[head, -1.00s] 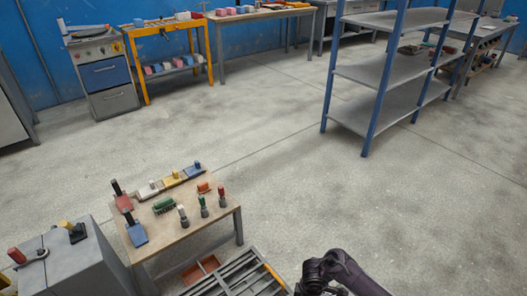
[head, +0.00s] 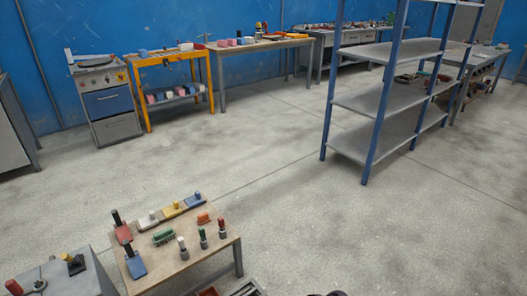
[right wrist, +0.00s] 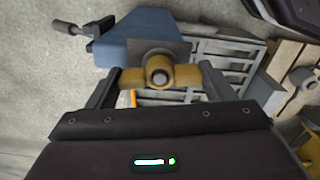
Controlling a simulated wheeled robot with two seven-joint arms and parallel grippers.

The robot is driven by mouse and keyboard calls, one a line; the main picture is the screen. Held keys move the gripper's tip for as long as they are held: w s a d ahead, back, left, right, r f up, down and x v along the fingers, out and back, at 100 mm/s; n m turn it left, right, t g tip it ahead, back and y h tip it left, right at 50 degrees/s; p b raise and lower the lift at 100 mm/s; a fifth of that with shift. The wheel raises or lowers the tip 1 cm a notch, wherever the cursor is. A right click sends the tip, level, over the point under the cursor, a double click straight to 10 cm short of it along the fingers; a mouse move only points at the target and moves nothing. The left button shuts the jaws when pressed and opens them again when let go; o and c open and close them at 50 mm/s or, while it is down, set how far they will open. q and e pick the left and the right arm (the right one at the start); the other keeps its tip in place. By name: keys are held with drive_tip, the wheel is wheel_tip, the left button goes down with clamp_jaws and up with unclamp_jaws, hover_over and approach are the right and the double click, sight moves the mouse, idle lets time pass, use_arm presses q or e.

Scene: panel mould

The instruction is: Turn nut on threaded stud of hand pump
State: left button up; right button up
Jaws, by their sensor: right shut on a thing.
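In the right wrist view, my right gripper (right wrist: 160,73) has its two fingers at the opposite ends of a yellow winged nut (right wrist: 186,77) and is shut on it. The nut sits around a stud (right wrist: 160,77) whose round end faces the camera. Behind the nut is a grey plate on a blue body (right wrist: 125,48), which looks like the hand pump. A dark handle (right wrist: 88,27) sticks out from it to the left. The pump cannot be made out in the head view. My left gripper is not in view.
A slatted grey frame (right wrist: 205,47) lies beyond the pump. In the head view, a wooden table (head: 205,248) holds several coloured tools and blocks, with a grey cabinet (head: 75,280) to its left. Blue-posted shelves (head: 375,105) stand far right. The floor between is clear.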

drive_tip(key=shift+r+m, duration=0.15)
drive_tip(key=shift+m, duration=0.35)
drive_tip(key=shift+w, duration=0.1)
drive_tip(key=shift+m+p, duration=0.3)
drive_tip(key=shift+m, duration=0.2)
drive_tip(key=shift+r+m+p, duration=0.1)
drive_tip(key=shift+m+p, duration=0.25)
drive_tip(key=shift+m, duration=0.95)
drive_tip(key=o, duration=1.1)
drive_tip(key=shift+f, duration=0.2)
